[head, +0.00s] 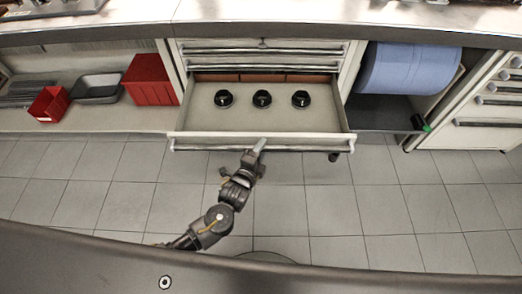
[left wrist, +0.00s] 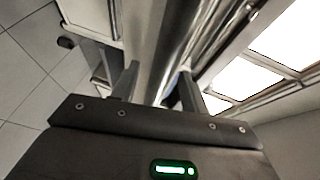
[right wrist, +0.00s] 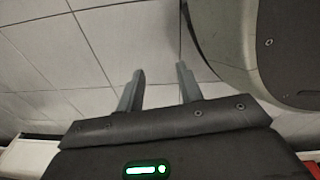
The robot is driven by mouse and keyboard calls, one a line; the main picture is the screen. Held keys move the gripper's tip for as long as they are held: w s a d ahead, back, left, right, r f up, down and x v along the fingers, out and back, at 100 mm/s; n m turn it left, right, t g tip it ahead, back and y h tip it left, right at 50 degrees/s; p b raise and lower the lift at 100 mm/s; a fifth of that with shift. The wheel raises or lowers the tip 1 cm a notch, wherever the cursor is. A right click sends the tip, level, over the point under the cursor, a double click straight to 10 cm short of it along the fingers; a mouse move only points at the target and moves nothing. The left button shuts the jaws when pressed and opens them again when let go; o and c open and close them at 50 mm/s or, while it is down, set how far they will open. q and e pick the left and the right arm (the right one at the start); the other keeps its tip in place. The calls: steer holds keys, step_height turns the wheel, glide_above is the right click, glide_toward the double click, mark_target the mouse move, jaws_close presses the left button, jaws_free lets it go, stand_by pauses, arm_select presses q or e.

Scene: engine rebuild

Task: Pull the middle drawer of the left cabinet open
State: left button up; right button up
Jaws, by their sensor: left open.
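The left cabinet (head: 264,44) stands in the middle of the head view, and one of its drawers (head: 262,123) is pulled far out, below shut drawer fronts. Three black round parts (head: 262,98) stand in a row inside it. My left gripper (head: 258,147) is at the middle of the drawer's front handle (head: 210,147). In the left wrist view its open fingers (left wrist: 158,88) stand on either side of a metallic bar; I cannot tell whether they touch it. My right gripper (right wrist: 160,74) shows only in the right wrist view, open and empty above floor tiles.
Red bins (head: 150,80) and a dark tray (head: 97,88) sit on a low shelf at left. A blue drum (head: 408,70) lies in the bay at right, beside another drawer cabinet (head: 485,110).

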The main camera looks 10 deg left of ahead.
arm_select(q)
steer(key=v, duration=1)
steer(key=shift+s+p, duration=0.35)
steer(key=shift+p, duration=0.1)
arm_select(e)
steer(key=shift+s+d+f, duration=0.25)
steer(key=shift+s+d, duration=0.1)
steer(key=shift+s, duration=0.15)
steer(key=shift+s+d+f, duration=0.2)
steer(key=shift+s+d, duration=0.15)
steer(key=shift+s, duration=0.1)
arm_select(q)
steer(key=shift+r, duration=0.1)
arm_select(e)
steer(key=shift+s, duration=0.4)
